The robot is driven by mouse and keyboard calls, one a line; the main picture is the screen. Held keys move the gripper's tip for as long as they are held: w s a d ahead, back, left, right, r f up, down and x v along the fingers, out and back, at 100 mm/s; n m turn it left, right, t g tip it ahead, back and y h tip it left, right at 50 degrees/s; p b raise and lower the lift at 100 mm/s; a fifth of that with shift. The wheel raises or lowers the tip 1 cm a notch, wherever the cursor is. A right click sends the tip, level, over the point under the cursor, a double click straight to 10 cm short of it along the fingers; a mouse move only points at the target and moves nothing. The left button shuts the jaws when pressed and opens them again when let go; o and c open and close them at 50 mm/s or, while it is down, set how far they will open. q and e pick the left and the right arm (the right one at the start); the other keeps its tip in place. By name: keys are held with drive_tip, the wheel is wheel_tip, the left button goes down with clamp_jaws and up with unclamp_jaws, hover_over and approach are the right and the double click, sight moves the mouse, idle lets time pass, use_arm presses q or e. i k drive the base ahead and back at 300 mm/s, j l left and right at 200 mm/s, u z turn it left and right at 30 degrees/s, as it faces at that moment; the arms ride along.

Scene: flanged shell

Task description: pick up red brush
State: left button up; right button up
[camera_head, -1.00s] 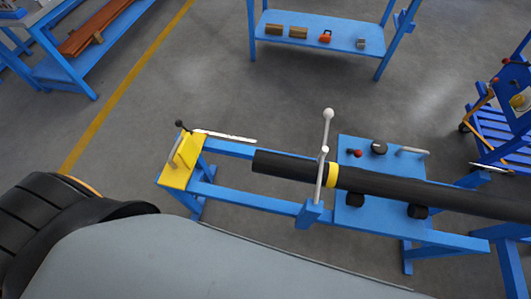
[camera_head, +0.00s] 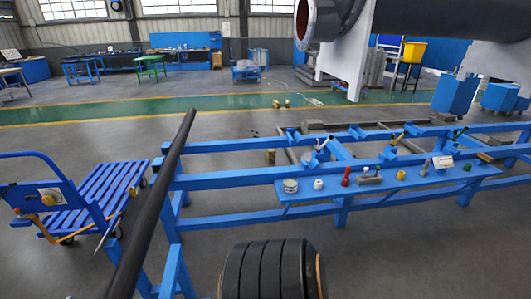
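A small red upright object (camera_head: 345,176) stands on the blue shelf (camera_head: 300,200) at the right of the middle. It may be the red brush, but it is too small to tell for sure. A white pot is to its left and a grey block with a handle is to its right. Neither of my grippers is in view. A black ringed part of my own arm shows at the bottom middle, well apart from the shelf.
A long black pipe (camera_head: 160,190) slants across the left front. A blue cart (camera_head: 95,195) stands left of it. A large dark flanged pipe (camera_head: 340,20) hangs at the upper right. Several small tools and pots share the shelf. Grey floor is open behind.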

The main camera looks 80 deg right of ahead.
sight(347, 176)
drive_tip(key=z, duration=3.45)
drive_tip(key=i+j, duration=0.2)
drive_tip(key=i, duration=0.25)
drive_tip(key=i+j+u, duration=0.1)
drive_tip(key=i+j, duration=0.15)
drive_tip(key=i, duration=0.15)
drive_tip(key=i+j, duration=0.15)
drive_tip(key=i, duration=0.3)
